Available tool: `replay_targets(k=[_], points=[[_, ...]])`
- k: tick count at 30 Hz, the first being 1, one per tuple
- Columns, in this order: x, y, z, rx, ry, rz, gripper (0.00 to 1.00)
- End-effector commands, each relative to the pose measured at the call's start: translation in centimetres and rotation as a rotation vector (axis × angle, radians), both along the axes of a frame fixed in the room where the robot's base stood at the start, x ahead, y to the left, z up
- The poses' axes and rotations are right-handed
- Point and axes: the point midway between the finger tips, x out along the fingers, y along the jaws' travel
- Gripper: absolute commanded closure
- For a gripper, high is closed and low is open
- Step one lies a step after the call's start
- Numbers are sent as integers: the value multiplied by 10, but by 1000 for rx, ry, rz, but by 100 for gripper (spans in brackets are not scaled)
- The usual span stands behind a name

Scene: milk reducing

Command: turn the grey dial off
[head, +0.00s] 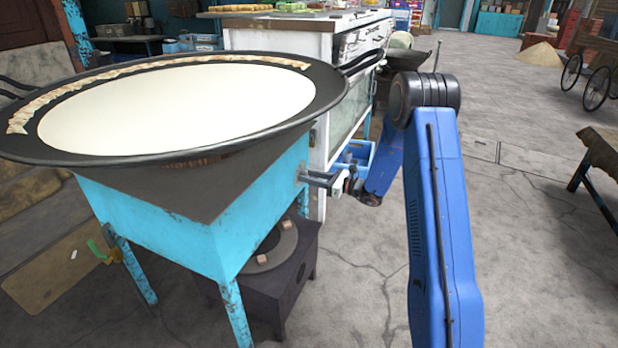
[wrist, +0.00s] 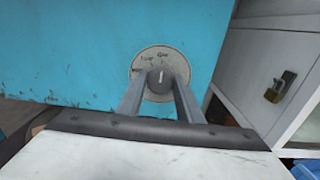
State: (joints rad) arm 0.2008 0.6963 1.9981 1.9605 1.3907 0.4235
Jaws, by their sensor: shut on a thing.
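The grey dial (wrist: 160,78) sits on a round pale plate (wrist: 177,62) with printed labels, fixed to the blue stand (wrist: 90,50). A white mark on the dial points about straight up in the wrist view. My gripper (wrist: 160,88) is shut on the dial, with one finger on each side. In the head view my gripper (head: 318,179) reaches the right side of the blue stand (head: 170,215); the dial is hidden there. A wide black pan (head: 335,95) of white milk (head: 180,105) rests on the stand.
A white cabinet (head: 270,45) stands close behind the stand; its padlock (wrist: 280,86) shows in the wrist view. A dark burner box (head: 290,270) is under the stand. A wooden bench (head: 600,150) is at the right. The floor between is clear.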

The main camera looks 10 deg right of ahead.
Motion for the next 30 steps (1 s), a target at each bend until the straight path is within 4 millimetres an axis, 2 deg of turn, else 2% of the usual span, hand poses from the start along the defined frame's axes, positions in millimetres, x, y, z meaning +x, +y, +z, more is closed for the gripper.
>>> replay_targets(k=[11, 12, 13, 14, 24, 30], points=[[-1, -1, -1, 2, 5, -1, 90], [-1, -1, -1, 2, 5, 0, 58], [-1, -1, -1, 2, 5, 0, 51], [-1, -1, -1, 2, 5, 0, 48], [-2, -3, 0, 2, 3, -1, 48], [-14, -22, 0, 2, 4, -4, 48]])
